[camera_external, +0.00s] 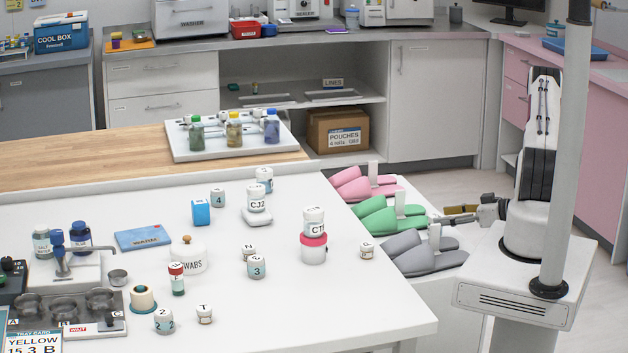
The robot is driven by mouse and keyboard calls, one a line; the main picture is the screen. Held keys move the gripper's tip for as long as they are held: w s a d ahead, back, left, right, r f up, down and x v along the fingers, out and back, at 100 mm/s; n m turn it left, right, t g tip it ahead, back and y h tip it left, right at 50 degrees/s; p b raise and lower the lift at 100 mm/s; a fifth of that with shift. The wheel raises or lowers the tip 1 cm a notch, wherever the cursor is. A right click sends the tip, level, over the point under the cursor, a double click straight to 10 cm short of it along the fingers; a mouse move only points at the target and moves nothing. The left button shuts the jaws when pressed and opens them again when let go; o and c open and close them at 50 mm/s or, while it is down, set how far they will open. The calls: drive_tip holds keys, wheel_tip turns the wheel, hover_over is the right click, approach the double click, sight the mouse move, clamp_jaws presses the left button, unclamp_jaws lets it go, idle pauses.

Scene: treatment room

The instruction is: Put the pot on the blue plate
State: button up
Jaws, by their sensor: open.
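A white lidded pot marked SWABS (187,258) stands upright on the white table. A flat blue piece with a small label (143,238) lies just left of and behind it; no other blue plate is plain to see. Several small lettered or numbered white pots stand around, among them one marked CT (313,222) on a red-rimmed white base and one marked CJ2 (257,200). Which pot is meant is unclear. My gripper (455,214) is beyond the table's right edge, near the slippers, pointing left, open and apart from all the pots.
The white table (310,310) has free room at front right. A wooden section (80,163) carries a white tray (215,154) with several bottles. A dispenser stand (75,265) and metal cups fill the left. Pink, green and grey slippers (425,254) sit beside the right edge. A grey pole (570,150) stands right.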

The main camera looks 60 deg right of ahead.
sight(435, 215)
drive_tip(key=shift+x, duration=1.95)
drive_tip(key=shift+d, duration=0.1)
drive_tip(key=c, duration=1.3)
drive_tip(key=shift+r, duration=0.2)
drive_tip(key=shift+r, duration=4.8)
